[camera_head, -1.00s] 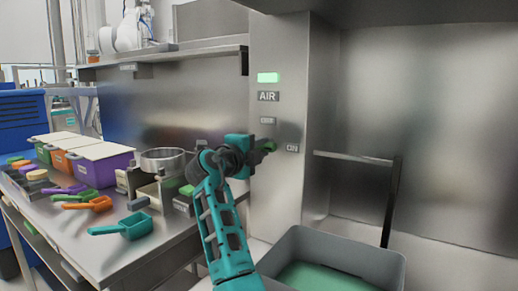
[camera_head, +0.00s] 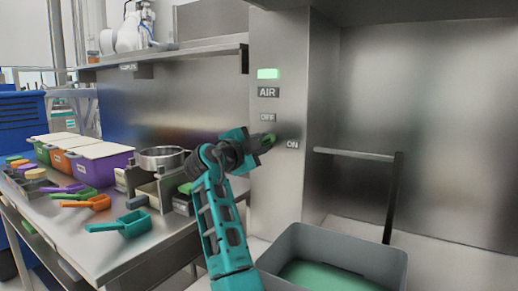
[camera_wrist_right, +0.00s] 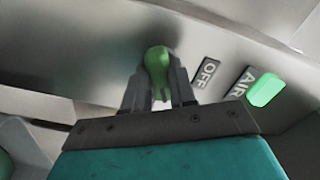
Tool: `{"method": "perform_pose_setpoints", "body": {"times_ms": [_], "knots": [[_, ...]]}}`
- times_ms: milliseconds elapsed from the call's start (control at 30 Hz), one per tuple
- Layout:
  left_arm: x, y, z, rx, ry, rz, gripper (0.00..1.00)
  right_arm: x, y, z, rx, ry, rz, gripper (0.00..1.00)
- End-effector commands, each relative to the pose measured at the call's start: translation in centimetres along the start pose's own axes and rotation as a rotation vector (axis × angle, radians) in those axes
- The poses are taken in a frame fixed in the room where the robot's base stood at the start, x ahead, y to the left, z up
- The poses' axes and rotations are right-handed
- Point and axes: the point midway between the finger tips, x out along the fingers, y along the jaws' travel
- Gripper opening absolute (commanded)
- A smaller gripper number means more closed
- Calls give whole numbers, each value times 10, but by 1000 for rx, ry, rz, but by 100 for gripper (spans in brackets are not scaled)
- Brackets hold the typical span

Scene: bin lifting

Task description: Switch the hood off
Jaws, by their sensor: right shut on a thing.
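The hood's switch panel is the steel column (camera_head: 278,200) in the middle of the head view. It carries a lit green lamp (camera_head: 268,73), an AIR label (camera_head: 268,92), an OFF label (camera_head: 267,117) and an ON label (camera_head: 292,144). My right gripper (camera_head: 264,141) is at the panel below the OFF label and left of the ON label. In the wrist view its two fingers (camera_wrist_right: 160,92) are shut on a green switch knob (camera_wrist_right: 157,65), one on each side. The OFF label and the lit lamp lie to the knob's right there. My left gripper is not in view.
A grey bin (camera_head: 345,249) with a green inside stands at the front right, below a handrail (camera_head: 352,154). A steel bench (camera_head: 110,252) at left holds lidded boxes, coloured scoops and a round metal pan (camera_head: 160,158). A shelf (camera_head: 165,53) runs above the bench.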

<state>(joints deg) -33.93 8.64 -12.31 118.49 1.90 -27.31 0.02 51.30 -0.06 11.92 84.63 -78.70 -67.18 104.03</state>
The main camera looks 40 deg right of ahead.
Motion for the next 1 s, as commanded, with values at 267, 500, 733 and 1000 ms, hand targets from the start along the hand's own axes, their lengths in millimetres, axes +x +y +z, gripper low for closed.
{"method": "perform_pose_setpoints", "body": {"times_ms": [267, 500, 733, 1000], "knots": [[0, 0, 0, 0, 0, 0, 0, 0, 1, 0, -267, -1, 3, 0], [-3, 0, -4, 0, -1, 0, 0, 0, 0, 0, -495, -1, 3, 0], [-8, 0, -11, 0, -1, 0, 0, 0, 0, 0, -713, -1, 3, 0], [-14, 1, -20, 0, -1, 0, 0, 0, 0, 0, -930, -1, 3, 0]]}}
